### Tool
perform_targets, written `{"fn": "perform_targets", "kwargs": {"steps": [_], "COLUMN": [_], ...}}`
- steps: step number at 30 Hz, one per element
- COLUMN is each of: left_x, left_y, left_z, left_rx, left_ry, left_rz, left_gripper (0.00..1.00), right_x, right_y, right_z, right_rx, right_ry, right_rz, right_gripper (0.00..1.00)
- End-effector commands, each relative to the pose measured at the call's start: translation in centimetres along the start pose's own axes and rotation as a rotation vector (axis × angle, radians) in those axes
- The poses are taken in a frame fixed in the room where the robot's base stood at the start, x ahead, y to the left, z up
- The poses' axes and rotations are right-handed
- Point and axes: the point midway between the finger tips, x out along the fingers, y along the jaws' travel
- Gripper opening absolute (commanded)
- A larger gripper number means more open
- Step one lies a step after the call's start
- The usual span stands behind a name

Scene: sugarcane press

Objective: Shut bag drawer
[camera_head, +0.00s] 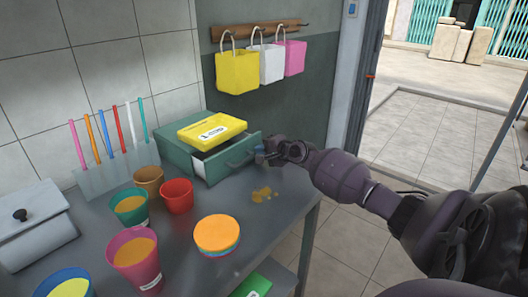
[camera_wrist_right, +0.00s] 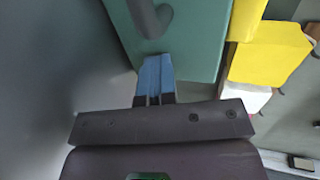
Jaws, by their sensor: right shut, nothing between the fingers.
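The bag drawer (camera_head: 228,158) is a green drawer in a green box (camera_head: 176,152) on the grey table, and it stands partly open. A yellow pack (camera_head: 212,131) with a label lies on top of the box. My right gripper (camera_head: 262,157) is at the right part of the drawer front, by the dark handle. In the right wrist view the shut, blue-tipped fingers (camera_wrist_right: 155,75) are empty and at the green front (camera_wrist_right: 195,55), just below the dark handle (camera_wrist_right: 150,18). I cannot tell whether they touch it. My left gripper is not in view.
Orange, red, green and pink cups (camera_head: 177,196) stand left and in front of the box. Bags (camera_head: 237,72) hang on a wall rack above. The table's right edge is close.

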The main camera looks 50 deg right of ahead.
Motion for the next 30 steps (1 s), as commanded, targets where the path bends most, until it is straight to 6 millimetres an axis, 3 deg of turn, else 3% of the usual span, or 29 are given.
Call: {"fn": "perform_targets", "kwargs": {"steps": [4,13,30], "left_x": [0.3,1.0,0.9], "left_y": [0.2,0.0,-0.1], "left_z": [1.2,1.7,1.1], "left_rx": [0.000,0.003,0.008], "left_ry": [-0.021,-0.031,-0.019], "left_rz": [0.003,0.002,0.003], "left_gripper": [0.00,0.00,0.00], "right_x": [2.4,5.9,6.5], "right_y": [-0.3,-1.4,-2.5], "right_z": [0.0,0.0,0.0], "right_rx": [0.002,0.002,0.000], "right_ry": [0.000,0.000,0.002], "right_rz": [0.001,0.003,-0.009], "right_gripper": [0.00,0.00,0.00]}}
